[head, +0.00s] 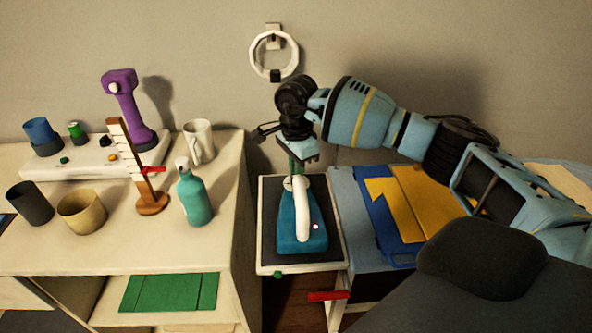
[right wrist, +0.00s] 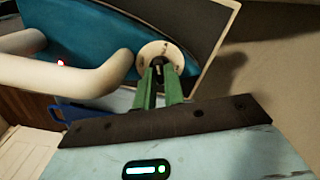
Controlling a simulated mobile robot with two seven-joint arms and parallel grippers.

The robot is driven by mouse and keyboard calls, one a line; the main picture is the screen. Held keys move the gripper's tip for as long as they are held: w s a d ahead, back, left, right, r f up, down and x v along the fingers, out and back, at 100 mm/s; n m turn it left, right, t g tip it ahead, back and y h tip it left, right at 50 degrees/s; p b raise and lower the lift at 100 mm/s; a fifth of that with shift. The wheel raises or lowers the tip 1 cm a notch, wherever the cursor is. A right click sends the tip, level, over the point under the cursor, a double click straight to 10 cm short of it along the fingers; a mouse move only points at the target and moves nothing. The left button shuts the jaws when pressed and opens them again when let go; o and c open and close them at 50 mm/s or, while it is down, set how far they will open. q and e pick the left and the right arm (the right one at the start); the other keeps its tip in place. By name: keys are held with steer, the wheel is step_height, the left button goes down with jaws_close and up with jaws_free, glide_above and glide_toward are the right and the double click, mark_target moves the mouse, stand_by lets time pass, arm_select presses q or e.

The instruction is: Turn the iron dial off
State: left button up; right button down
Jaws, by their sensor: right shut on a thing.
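The iron (head: 301,232) is teal with a white handle (head: 301,205) and stands on a dark pad with a pale border. Its round white dial (right wrist: 159,58) shows in the right wrist view, at the end of the iron near the handle. My right gripper (head: 298,172) reaches down over the back end of the iron. In the right wrist view its green fingers (right wrist: 160,84) are shut on a dark knob at the dial's centre. The fingertips partly cover the dial. A small red light (right wrist: 61,63) glows by the handle. My left gripper is not in view.
The pad's tray (head: 262,215) stands between a pale desk (head: 215,255) and a blue board with folded yellow cloth (head: 400,200). A teal spray bottle (head: 194,199) stands near the desk's right edge. A white ring (head: 258,55) hangs on the wall behind my right arm.

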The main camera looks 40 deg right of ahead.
steer(key=n, duration=0.2)
steer(key=shift+f+n, duration=0.1)
steer(key=shift+n, duration=0.3)
steer(key=shift+n+b, duration=0.35)
steer(key=shift+n, duration=0.55)
steer(key=n+b, duration=0.1)
steer(key=n, duration=0.4)
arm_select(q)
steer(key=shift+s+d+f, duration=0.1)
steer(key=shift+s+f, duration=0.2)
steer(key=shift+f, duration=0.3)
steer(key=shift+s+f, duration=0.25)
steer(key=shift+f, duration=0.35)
arm_select(e)
steer(key=shift+n, duration=1.4)
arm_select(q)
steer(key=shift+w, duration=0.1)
arm_select(e)
steer(key=c, duration=1.5)
jaws_free()
